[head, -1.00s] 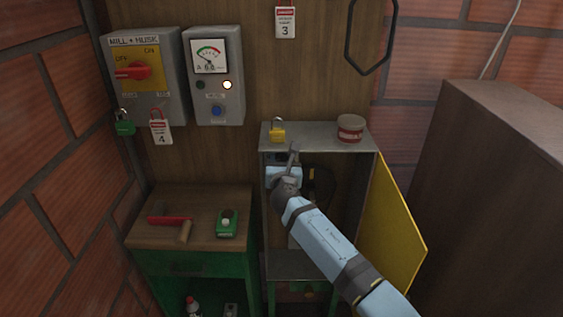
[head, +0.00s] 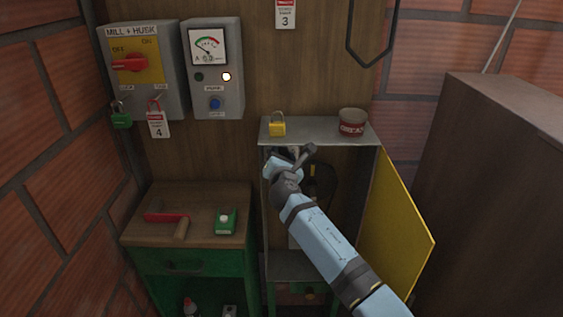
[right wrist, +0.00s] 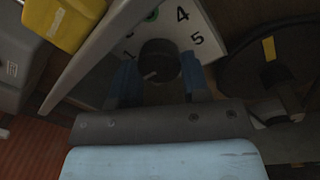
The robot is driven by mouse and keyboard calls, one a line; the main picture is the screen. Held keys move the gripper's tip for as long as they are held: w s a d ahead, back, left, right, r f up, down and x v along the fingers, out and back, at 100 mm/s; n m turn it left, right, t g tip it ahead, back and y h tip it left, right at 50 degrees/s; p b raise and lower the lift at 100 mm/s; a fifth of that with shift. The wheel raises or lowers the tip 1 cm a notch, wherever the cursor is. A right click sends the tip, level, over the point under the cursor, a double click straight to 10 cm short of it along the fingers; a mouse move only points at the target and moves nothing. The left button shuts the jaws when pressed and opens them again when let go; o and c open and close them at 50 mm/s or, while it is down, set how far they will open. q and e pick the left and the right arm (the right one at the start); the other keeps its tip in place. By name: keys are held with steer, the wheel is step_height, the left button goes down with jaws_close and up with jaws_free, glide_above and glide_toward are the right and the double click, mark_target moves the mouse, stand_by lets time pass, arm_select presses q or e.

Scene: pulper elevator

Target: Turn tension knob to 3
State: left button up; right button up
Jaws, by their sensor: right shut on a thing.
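The tension knob (right wrist: 160,62) is a dark round knob on a pale dial plate (right wrist: 205,50) in the right wrist view. Numbers 1, 4 and 5 show, with a green mark near the top edge; 2 and 3 are not readable. A light line on the knob points to the lower left of the picture. My right gripper (right wrist: 162,76) has its blue fingers on both sides of the knob, shut on it. In the head view my right gripper (head: 284,163) reaches into the open cabinet and hides the knob. My left gripper is not in view.
The cabinet (head: 320,130) has a yellow door (head: 400,220) open to the right. A yellow padlock (head: 277,128) and a red-and-white tin (head: 352,123) stand on its top. A black wheel (right wrist: 265,75) is beside the dial. A wooden-topped bench (head: 200,200) stands left.

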steer(key=shift+f+m+b, duration=0.1)
steer(key=shift+m+b, duration=0.4)
steer(key=shift+m, duration=0.3)
steer(key=o, duration=0.9)
steer(key=s, duration=1.4)
steer(key=shift+d+f, duration=0.15)
steer(key=shift+d, duration=0.2)
steer(key=shift+o, duration=0.2)
steer(key=shift+w, duration=0.1)
